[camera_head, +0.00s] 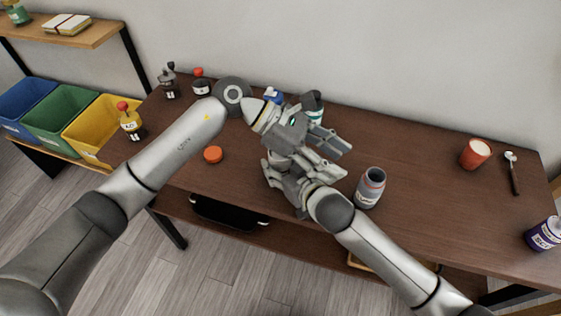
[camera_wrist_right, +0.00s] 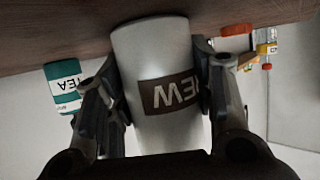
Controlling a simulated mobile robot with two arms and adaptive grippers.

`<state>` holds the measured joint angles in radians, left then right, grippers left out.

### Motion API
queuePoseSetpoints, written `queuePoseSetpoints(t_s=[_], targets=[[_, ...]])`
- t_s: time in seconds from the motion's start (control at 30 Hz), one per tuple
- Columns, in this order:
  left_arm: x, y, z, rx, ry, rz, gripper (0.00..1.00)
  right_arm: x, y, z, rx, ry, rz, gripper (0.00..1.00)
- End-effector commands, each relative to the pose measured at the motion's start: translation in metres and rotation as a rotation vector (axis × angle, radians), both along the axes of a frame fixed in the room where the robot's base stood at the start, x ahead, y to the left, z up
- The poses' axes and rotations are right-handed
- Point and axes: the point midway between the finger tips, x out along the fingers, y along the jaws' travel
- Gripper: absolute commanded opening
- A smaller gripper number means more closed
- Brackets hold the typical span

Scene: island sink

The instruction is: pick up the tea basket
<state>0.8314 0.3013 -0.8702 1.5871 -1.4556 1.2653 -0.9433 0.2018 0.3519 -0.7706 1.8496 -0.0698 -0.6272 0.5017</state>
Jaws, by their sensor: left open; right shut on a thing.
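I cannot make out a tea basket for certain. In the right wrist view, my right gripper (camera_wrist_right: 165,95) is shut around a pale grey cylinder (camera_wrist_right: 150,55) with a dark label showing part of a word. In the head view, that cylinder is hidden among the hands, and my right gripper (camera_head: 283,170) is low over the table's middle. My left gripper (camera_head: 338,146) is open and empty just beyond and to the right of it. A teal-and-white container marked TEA (camera_wrist_right: 63,85) shows in the right wrist view.
An orange lid (camera_head: 213,154) lies on the brown table. A red cup (camera_head: 474,153), a spoon-like tool (camera_head: 513,172) and a purple can (camera_head: 543,233) stand or lie at right. Bottles and a grinder (camera_head: 170,80) are at left. The right-centre tabletop is clear.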

Motion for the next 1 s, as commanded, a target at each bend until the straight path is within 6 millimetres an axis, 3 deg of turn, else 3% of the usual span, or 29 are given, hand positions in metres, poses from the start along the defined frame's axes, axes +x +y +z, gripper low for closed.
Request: queuePoseSetpoints(t_s=[0.27,0.5,0.8,1.0], targets=[[0.008,0.032,-0.004,-0.293,0.041,0.198,0.48,0.000,0.000,0.000,-0.001,0.001,0.000,0.23],[0.020,0.086,-0.017,-0.455,0.025,0.430,0.48,0.000,0.000,0.000,0.000,0.000,0.000,0.23],[0.024,0.168,-0.044,-0.521,-0.039,0.712,0.48,0.000,0.000,0.000,0.000,0.000,0.000,0.23],[0.022,0.197,-0.053,-0.520,-0.070,0.803,0.48,0.000,0.000,0.000,0.000,0.000,0.000,0.23]])
